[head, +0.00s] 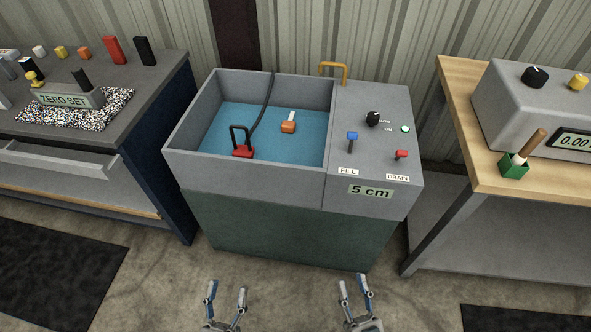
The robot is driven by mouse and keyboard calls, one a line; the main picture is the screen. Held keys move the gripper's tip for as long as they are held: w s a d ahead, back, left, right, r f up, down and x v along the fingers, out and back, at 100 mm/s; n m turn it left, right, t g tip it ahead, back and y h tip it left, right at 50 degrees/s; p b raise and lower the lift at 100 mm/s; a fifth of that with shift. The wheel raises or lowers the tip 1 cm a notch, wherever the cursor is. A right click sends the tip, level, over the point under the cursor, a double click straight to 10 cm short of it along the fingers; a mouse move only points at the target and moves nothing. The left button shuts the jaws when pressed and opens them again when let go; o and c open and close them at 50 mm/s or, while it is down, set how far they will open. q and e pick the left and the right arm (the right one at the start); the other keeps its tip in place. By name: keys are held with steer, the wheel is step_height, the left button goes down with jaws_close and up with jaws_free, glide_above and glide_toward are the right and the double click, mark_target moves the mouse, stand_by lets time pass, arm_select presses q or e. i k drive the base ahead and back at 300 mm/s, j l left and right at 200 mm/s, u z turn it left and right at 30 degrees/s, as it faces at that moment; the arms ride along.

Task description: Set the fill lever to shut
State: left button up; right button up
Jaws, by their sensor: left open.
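The fill lever (352,137) is a short post with a blue top, standing upright on the grey control panel (395,108) right of the tank, behind the FILL label (348,171). Which setting it is in cannot be told. The red drain lever (401,154) is to its right, by the DRAIN label (398,177). My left gripper (227,287) is open and empty, low in front of the tank. My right gripper (354,281) is also open and empty, low in front of the panel side. Both are well short of the levers.
The tank (180,145) holds blue water, a red-based item (243,149) with a black hose, and an orange float (288,126). A black knob (373,118) stands behind the levers. The front display (369,191) reads 5 cm. Benches stand left and right; floor in front is clear.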

mark_target(353, 135)
steer(key=i+j+z, duration=0.25)
steer(key=i+j, duration=0.25)
steer(key=i+j+z, duration=0.3)
steer(key=i+j, duration=0.15)
steer(key=j, duration=0.15)
